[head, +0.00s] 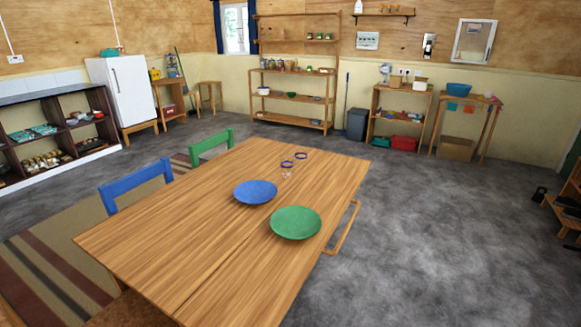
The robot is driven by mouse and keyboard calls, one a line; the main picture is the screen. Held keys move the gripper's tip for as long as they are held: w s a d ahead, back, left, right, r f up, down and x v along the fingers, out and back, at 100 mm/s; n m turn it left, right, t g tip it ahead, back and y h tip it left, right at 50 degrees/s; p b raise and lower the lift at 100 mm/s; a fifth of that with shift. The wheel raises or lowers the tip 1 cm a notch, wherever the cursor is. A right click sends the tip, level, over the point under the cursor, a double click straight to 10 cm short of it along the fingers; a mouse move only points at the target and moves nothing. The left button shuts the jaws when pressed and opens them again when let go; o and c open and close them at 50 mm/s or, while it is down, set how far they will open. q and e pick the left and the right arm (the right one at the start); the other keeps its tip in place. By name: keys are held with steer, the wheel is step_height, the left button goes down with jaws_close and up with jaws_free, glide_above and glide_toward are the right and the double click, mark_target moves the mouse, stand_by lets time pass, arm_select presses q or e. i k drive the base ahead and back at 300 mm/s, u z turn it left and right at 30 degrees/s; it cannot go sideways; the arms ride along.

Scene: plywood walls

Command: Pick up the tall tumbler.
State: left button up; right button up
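Two small clear glasses with blue rims stand at the far part of the wooden table (190,225). One glass (287,164) is nearer and the other glass (301,156) is just behind it to the right. Their clear walls are hard to see, so I cannot tell which is taller or which is the tall tumbler. Neither of my grippers is in view.
A blue plate (255,192) and a green plate (296,223) lie on the table, nearer than the glasses. A blue chair (135,184) and a green chair (211,145) stand at its left. The grey floor (440,225) at the right is open.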

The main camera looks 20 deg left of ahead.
mark_target(287, 166)
steer(key=z, duration=0.05)
steer(key=k, duration=0.55)
steer(key=z, duration=0.9)
steer(key=i, duration=3.4)
steer(key=u, duration=1.4)
steer(key=i, duration=0.9)
steer(key=u, duration=1)
